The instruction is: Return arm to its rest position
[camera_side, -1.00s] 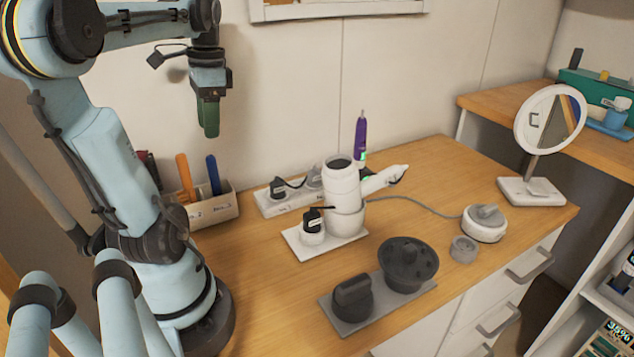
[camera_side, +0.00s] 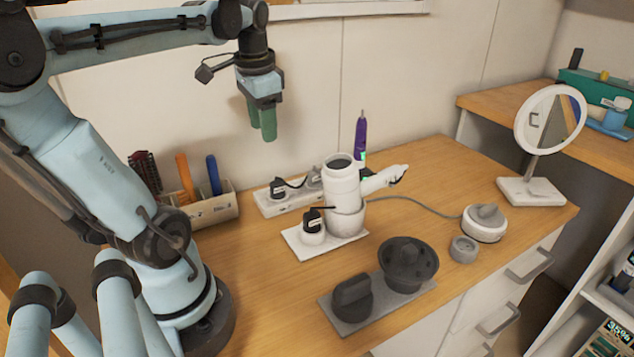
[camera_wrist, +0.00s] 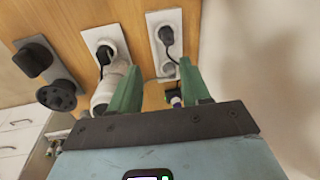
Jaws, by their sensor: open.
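My gripper (camera_side: 263,122) hangs in the air in the side view, with its green fingers pointing down. It is above and behind the white power strip, near the wall, and touches nothing. In the wrist view the two green fingers of my gripper (camera_wrist: 162,90) stand apart with nothing held between them. The white hair dryer (camera_side: 342,185) stands upright in its white holder (camera_side: 348,222) below and right of my gripper.
A bin (camera_side: 212,210) with brushes stands by my base. A power strip (camera_side: 285,204), a grey tray (camera_side: 345,325) with dark attachments, a small grey cup (camera_side: 463,250), a white round device (camera_side: 483,228) and a mirror (camera_side: 538,190) are on the wooden top. The front left wood is clear.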

